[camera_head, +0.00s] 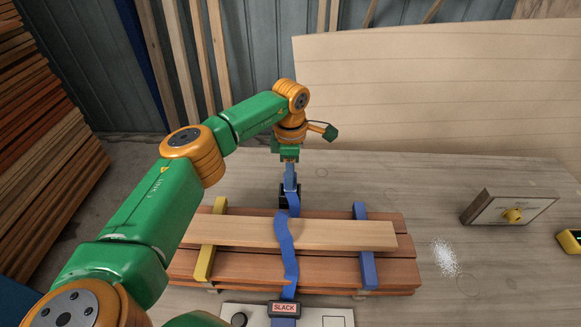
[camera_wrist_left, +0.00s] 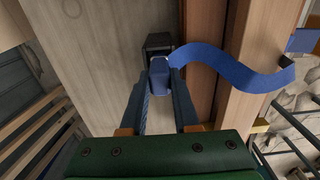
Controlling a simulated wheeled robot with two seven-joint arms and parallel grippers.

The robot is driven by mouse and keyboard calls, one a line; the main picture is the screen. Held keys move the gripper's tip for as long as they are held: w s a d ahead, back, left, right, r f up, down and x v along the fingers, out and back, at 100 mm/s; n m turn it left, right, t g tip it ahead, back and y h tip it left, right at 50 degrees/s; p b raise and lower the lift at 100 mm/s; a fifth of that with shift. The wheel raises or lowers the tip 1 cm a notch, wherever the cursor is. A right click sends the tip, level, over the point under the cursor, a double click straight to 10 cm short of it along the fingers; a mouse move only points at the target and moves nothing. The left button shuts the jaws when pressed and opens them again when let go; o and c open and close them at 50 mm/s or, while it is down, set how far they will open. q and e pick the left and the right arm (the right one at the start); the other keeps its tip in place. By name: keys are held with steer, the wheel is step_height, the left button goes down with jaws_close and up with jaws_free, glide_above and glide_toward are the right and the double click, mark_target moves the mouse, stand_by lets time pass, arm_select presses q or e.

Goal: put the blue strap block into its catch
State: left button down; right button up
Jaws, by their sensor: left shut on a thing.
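The blue strap block (camera_wrist_left: 160,76) is between the fingers of my left gripper (camera_wrist_left: 161,82), which is shut on it. The black catch (camera_wrist_left: 158,44) is straight beyond the block in the left wrist view. The block's far end is at the catch's opening; I cannot tell how far inside it is. In the head view my left gripper (camera_head: 290,184) points down at the catch (camera_head: 283,196), behind the boards, and hides most of the block. The blue strap (camera_head: 285,245) runs wavy and loose from there across the boards. My right gripper is not in view.
A box labelled SLACK (camera_head: 284,309) is in front. White powder (camera_head: 445,257) and a knobbed panel (camera_head: 509,209) are right. The back table is mostly clear.

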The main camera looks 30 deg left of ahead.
arm_select(q)
steer(key=shift+f, duration=0.15)
steer(key=c, duration=0.7)
jaws_free()
steer(key=shift+o, duration=0.2)
steer(key=shift+r, duration=0.2)
steer(key=shift+r+b, duration=0.35)
step_height(320, 180, up, 7)
steer(key=shift+f+b, duration=0.2)
steer(key=shift+b, duration=0.45)
step_height(320, 180, up, 5)
steer(key=shift+f+p, duration=0.15)
steer(key=shift+p, duration=0.45)
